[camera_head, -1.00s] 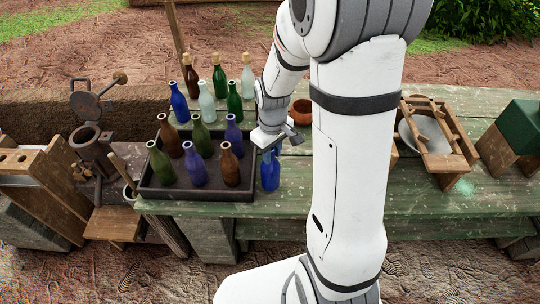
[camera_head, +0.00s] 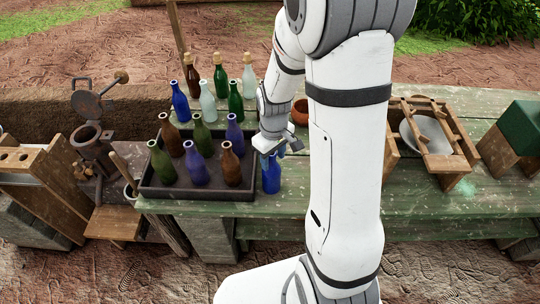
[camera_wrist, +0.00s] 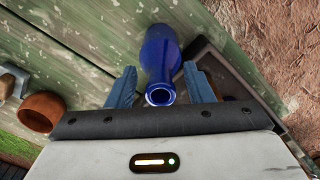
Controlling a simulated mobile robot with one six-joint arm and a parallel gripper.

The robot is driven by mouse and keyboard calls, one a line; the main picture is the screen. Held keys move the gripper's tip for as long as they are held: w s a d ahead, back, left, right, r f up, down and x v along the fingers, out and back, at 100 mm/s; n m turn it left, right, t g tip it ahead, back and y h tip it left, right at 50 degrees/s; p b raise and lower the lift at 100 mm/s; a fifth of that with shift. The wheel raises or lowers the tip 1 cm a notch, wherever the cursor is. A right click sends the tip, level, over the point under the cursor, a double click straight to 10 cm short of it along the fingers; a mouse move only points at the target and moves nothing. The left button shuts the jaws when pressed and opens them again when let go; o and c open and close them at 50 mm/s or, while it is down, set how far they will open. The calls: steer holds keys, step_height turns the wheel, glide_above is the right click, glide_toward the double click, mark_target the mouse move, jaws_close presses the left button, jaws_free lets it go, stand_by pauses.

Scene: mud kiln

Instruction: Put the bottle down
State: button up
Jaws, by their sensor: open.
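A blue bottle (camera_head: 271,174) stands upright on the green bench (camera_head: 300,190), just right of the dark tray's front corner. My gripper (camera_head: 272,153) is above it, at the level of its neck. In the wrist view the same blue bottle (camera_wrist: 160,62) shows between the spread fingers of my gripper (camera_wrist: 160,88), with its open mouth facing the camera. The fingers are apart, with a gap on each side of the bottle neck.
A dark tray (camera_head: 195,192) with several coloured bottles is left of the blue bottle. More bottles stand behind it, some corked. A clay bowl (camera_head: 300,112) is behind my gripper; a wooden frame with a pale basin (camera_head: 428,138) is right. Bench right of the bottle is partly hidden by my arm.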

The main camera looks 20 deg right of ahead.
steer(key=shift+r, duration=0.1)
step_height(320, 180, up, 11)
steer(key=s+r+m+t, duration=0.1)
steer(key=s+r+m, duration=0.1)
steer(key=s+r, duration=0.2)
steer(key=s+a+r+m+t, duration=0.1)
steer(key=s+r+m+t, duration=0.1)
steer(key=s, duration=0.8)
steer(key=shift+r+m+b, duration=0.35)
steer(key=shift+r+m, duration=0.35)
steer(key=shift+r, duration=0.15)
steer(key=shift+s, duration=0.1)
steer(key=shift+c, duration=0.4)
steer(key=shift+c, duration=0.7)
steer(key=shift+s, duration=0.1)
